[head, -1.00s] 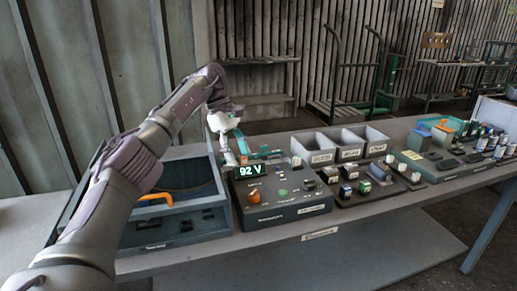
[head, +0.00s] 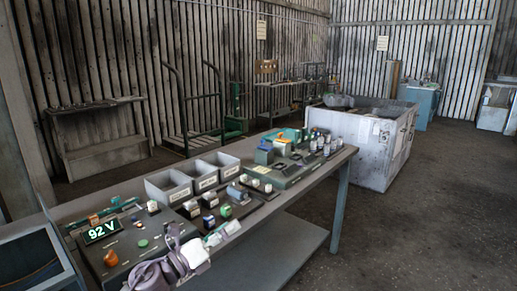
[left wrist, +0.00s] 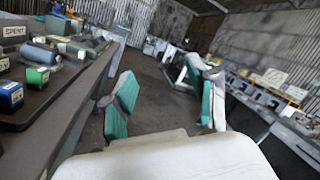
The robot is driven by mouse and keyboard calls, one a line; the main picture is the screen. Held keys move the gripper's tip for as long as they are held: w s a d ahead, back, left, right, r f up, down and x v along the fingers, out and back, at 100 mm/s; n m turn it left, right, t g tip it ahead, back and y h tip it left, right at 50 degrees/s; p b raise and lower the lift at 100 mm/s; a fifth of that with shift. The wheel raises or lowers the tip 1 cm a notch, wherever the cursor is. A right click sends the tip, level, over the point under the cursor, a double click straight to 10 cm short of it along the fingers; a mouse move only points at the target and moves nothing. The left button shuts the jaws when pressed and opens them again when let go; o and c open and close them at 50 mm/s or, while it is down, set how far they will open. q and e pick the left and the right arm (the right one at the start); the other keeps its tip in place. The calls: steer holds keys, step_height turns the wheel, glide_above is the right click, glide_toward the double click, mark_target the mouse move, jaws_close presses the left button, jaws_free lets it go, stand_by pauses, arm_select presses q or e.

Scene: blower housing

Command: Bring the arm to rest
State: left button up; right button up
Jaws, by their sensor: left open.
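My left gripper (head: 220,236) shows low in the head view, in front of the workbench's control box (head: 128,240) and beside the small coloured blocks. In the left wrist view its two teal-and-white fingers (left wrist: 167,98) stand wide apart with nothing between them. The bench edge lies to their left and open floor shows beyond. Part of my purple-grey left arm covers the lower front of the control box. My right gripper is in neither view.
The control box display (head: 102,231) reads 92 V. Three grey bins (head: 206,183) stand behind the small blocks (head: 209,199). A tray (head: 40,262) is at the left, bottles (head: 322,142) at the far end. A large grey crate (head: 370,145) stands beyond; the floor (head: 430,220) at right is clear.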

arm_select(q)
steer(key=s+a+f+n+y, duration=0.6)
steer(key=s+f+n+y, duration=0.15)
steer(key=n, duration=0.65)
steer(key=s+a+f+n+y, duration=0.5)
steer(key=s+f+n+y, duration=0.3)
steer(key=n, duration=0.5)
steer(key=s+a+f+n+g, duration=0.1)
steer(key=s+f+n+g, duration=0.35)
steer(key=s, duration=0.75)
steer(key=s+a+f+n+g, duration=0.1)
steer(key=s+f+n+g, duration=0.4)
steer(key=s, duration=0.7)
step_height(320, 180, down, 27)
steer(key=s+m+g, duration=0.1)
steer(key=g, duration=0.1)
steer(key=s+a+f+g, duration=0.1)
steer(key=s+a+f, duration=0.1)
steer(key=s+f, duration=1.3)
steer(key=shift+s+a, duration=0.3)
steer(key=shift+s, duration=0.5)
